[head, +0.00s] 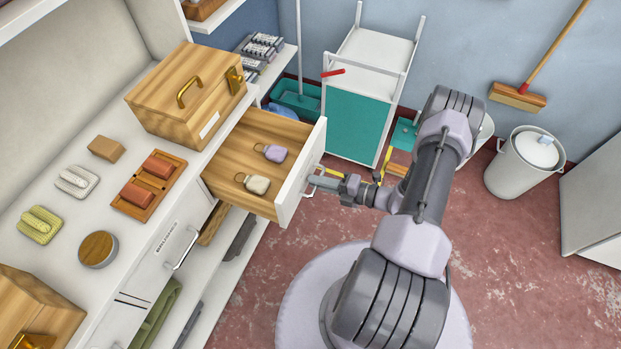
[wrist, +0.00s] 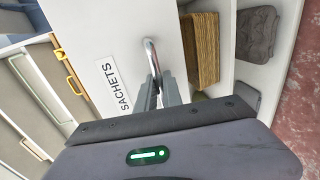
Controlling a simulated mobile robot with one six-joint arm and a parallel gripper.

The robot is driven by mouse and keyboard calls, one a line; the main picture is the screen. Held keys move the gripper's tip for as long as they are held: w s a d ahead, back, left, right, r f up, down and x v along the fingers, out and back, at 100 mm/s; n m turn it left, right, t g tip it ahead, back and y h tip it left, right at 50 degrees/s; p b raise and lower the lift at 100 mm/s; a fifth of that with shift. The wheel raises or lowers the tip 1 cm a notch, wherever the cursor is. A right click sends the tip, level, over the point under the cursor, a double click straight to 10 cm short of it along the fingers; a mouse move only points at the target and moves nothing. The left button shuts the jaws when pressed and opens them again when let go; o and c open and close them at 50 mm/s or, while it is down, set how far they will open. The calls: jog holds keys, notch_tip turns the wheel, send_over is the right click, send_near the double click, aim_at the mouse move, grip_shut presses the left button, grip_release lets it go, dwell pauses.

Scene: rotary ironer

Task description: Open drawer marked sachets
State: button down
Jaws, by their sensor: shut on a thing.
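The drawer marked sachets (head: 232,150) stands pulled well out from the white counter. Its wooden inside holds a lilac tagged sachet (head: 274,153) and a cream one (head: 257,184). In the wrist view its white front carries the SACHETS label (wrist: 113,88). A metal bar handle (wrist: 151,54) stands out from that front. My gripper (head: 318,181) reaches the drawer front from the right in the head view. In the wrist view my gripper (wrist: 157,88) is shut on the handle, and its fingers hide part of it.
A closed drawer with a bar handle (head: 183,251) is in the same counter. A wooden box (head: 180,105) stands on the counter above the open drawer. A white and teal cart (head: 358,118) stands behind it. Red floor (head: 250,275) lies bare in front of the counter.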

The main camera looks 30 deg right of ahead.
jog(key=shift+s, duration=0.1)
jog(key=c, duration=1.8)
grip_release()
jog(key=shift+o, duration=0.2)
jog(key=shift+d, duration=0.1)
jog(key=p+v, duration=0.3)
jog(key=v, duration=1.4)
jog(key=shift+s+d, duration=0.1)
jog(key=shift+s, duration=0.05)
